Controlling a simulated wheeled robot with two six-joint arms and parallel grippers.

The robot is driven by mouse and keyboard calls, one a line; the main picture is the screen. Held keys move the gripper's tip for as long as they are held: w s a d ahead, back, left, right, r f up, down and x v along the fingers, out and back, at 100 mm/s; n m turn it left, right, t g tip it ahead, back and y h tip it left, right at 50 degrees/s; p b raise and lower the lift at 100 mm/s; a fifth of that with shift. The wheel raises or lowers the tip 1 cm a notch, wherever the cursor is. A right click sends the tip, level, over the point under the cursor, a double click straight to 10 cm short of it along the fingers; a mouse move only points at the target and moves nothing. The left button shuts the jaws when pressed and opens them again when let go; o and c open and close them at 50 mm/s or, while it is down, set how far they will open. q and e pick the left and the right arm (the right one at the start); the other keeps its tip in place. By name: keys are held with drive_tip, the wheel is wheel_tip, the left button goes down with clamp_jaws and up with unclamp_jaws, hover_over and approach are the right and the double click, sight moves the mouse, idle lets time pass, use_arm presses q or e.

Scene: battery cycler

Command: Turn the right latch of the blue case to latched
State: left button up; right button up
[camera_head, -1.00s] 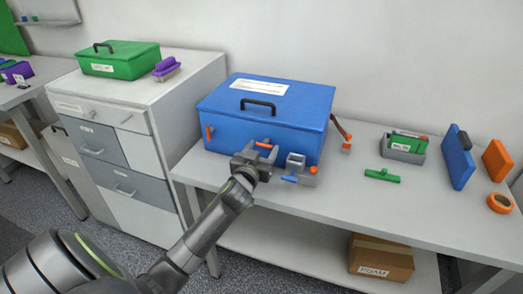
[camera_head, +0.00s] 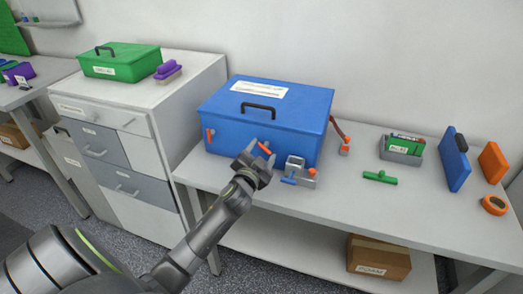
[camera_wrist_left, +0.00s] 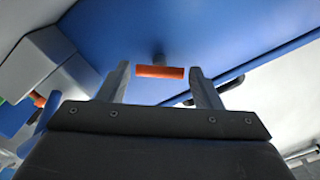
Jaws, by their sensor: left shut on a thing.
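The blue case (camera_head: 255,124) sits closed on the white table, its black handle on the lid. The right latch (camera_head: 264,147) is an orange bar on the front face, now slanted. It also shows in the left wrist view (camera_wrist_left: 160,71), lying lengthwise between the two fingers on a dark stem. My left gripper (camera_head: 258,158) is at the case front, shut on this right latch by its ends. The left latch (camera_head: 210,135) is orange and stands about upright on the same face. My right gripper is not in view.
A green-handled tool (camera_head: 380,177), a grey bin (camera_head: 401,152) and an orange tape roll (camera_head: 494,205) lie farther right. A white cabinet (camera_head: 180,97) stands left.

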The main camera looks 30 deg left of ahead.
use_arm(q)
drive_tip(key=m+p, duration=0.3)
drive_tip(key=m, duration=0.7)
drive_tip(key=shift+f+m, duration=0.1)
drive_tip(key=shift+m, duration=0.3)
idle(0.3)
drive_tip(key=o, duration=1)
drive_tip(key=v, duration=1.7)
drive_tip(key=shift+s, duration=0.25)
